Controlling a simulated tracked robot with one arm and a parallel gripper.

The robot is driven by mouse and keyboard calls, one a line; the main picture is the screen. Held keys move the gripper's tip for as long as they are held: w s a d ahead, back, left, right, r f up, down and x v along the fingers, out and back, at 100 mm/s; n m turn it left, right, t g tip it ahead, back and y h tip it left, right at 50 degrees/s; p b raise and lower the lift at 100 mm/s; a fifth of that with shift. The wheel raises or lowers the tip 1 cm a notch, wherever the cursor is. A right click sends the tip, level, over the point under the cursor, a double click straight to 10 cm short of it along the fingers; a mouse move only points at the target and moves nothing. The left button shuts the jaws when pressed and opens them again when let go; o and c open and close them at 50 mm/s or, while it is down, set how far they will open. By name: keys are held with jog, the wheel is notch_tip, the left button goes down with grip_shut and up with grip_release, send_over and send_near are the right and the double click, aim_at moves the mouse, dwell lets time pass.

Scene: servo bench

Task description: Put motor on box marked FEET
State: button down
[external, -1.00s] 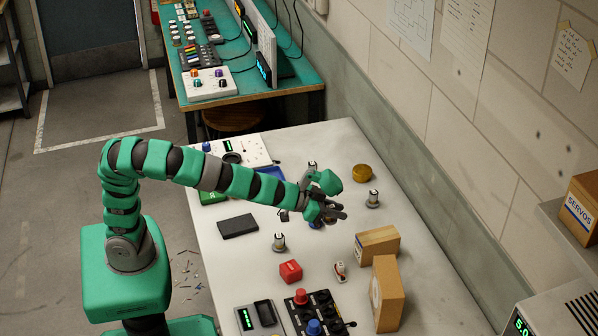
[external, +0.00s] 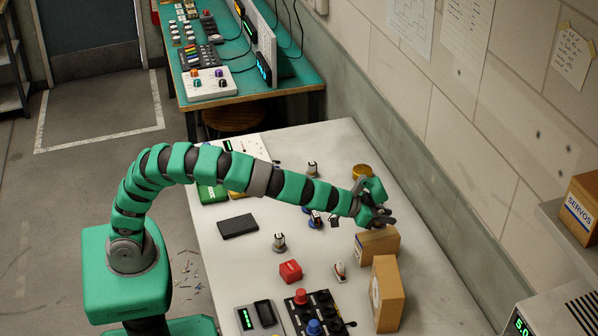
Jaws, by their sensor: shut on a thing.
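My gripper (external: 384,219) is at the right side of the white bench, just above and behind the lying cardboard box (external: 378,247). It is shut on a motor, which is mostly hidden by the fingers. Other small motors stand on the bench: one (external: 279,242) in the middle, one (external: 312,168) toward the back, and one with blue on it (external: 316,219) below my arm. A taller cardboard box (external: 388,294) stands in front of the lying box. The print on both boxes is too small to read.
A yellow-brown round item (external: 362,171) is behind my gripper. A red cube (external: 290,271), a small white-and-red item (external: 340,271) and a black knob panel (external: 318,312) are toward the front. A black slab (external: 238,226) lies left. A SERVOS box (external: 578,209) sits on the right shelf.

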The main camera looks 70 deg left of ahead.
jog(key=shift+w+d, duration=0.1)
jog(key=shift+w, duration=0.1)
notch_tip(320, 180, down, 4)
jog(key=shift+r+b, duration=0.2)
jog(key=shift+b, duration=0.3)
jog(key=shift+r, duration=0.1)
jog(key=c, duration=1.2)
grip_release()
jog(key=shift+s+r, duration=0.25)
jog(key=shift+s, duration=0.25)
jog(key=p+v, duration=0.1)
jog(key=v, duration=1)
